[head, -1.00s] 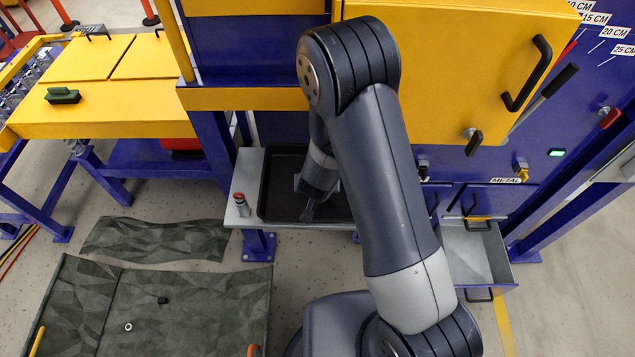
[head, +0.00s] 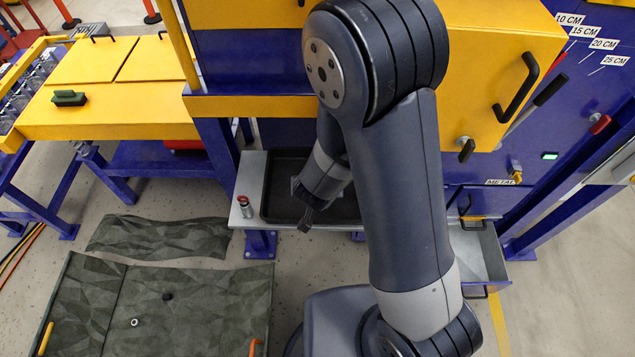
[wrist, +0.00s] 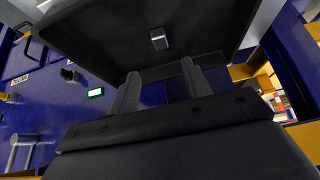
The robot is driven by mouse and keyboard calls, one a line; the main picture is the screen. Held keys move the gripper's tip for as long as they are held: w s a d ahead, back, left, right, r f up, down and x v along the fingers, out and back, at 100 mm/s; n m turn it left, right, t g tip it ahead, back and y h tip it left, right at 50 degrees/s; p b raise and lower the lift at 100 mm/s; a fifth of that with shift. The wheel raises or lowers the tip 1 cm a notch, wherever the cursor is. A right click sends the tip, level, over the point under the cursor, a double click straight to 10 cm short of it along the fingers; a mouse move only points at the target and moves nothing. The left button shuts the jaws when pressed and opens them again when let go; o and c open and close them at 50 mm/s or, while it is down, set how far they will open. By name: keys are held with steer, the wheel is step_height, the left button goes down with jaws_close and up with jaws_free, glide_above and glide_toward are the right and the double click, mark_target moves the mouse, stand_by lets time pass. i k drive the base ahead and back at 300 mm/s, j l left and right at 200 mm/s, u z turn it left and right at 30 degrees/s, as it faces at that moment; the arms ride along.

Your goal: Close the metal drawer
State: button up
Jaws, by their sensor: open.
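The metal drawer (head: 491,256) stands pulled out at the right in the head view, under a METAL label (head: 500,182). It is a grey open-topped box with a blue front. My arm hides its left part, and its inside looks empty where it shows. My gripper (head: 307,220) is well to the left of the drawer, over the front edge of a dark tray, touching nothing that I can see. In the wrist view my gripper (wrist: 158,88) has its two fingers apart with nothing between them. The drawer is not clearly visible in the wrist view.
In the wrist view a small grey block (wrist: 158,39) shows on a dark panel. Crumpled mats (head: 190,310) lie on the floor at left. A yellow cabinet (head: 490,65) overhangs the drawer.

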mark_target(479, 255)
steer(key=z, duration=1.95)
